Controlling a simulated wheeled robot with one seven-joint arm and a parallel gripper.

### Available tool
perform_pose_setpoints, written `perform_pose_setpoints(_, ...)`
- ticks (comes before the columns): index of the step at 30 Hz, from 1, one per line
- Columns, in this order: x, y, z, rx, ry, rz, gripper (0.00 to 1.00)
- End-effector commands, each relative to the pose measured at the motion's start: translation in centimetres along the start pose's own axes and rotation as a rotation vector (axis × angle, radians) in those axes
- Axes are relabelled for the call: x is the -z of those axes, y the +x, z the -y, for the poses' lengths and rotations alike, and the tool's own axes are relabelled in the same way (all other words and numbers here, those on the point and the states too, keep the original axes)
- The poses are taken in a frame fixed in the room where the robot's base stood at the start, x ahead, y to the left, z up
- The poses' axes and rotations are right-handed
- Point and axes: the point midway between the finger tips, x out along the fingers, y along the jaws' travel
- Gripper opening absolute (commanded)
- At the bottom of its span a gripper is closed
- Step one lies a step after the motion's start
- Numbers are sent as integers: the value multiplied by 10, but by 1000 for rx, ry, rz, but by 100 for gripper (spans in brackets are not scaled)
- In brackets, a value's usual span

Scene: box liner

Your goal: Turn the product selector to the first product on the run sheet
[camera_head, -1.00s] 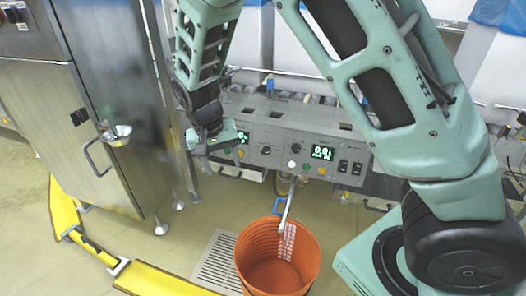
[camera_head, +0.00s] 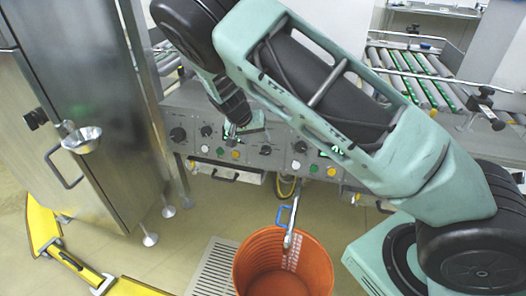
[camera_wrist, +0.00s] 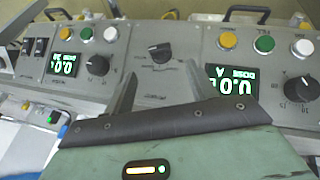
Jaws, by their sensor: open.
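A grey control panel (camera_head: 215,150) carries displays, coloured buttons and black knobs. A black rotary knob (camera_wrist: 159,52) sits midway between two lit displays in the wrist view and looks like the product selector; it also shows in the head view (camera_head: 265,150). Its lettering is too small to read. My gripper (camera_wrist: 160,88) is open and empty. Its two fingers are spread, with the knob beyond them and between them, apparently not touching. In the head view my gripper (camera_head: 243,130) is over the panel, partly hidden behind my arm. I cannot make out a run sheet.
More knobs (camera_wrist: 97,65) (camera_wrist: 301,89) and displays (camera_wrist: 230,80) flank the central knob. Handles (camera_wrist: 246,12) run along the panel's front. An orange bucket (camera_head: 245,262) stands below. A steel cabinet (camera_head: 85,120) is at left and a roller conveyor (camera_head: 415,80) at right.

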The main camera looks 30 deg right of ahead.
Motion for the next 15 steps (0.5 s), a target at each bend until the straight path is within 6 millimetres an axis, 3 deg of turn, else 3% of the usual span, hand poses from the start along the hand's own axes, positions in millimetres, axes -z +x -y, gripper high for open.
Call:
perform_pose_setpoints(1, -1, 14, 0, -3, 1, 2, 56)
perform_pose_setpoints(6, -1, 46, 0, -2, 2, 2, 56)
perform_pose_setpoints(15, 0, 76, 0, -1, 0, 0, 56)
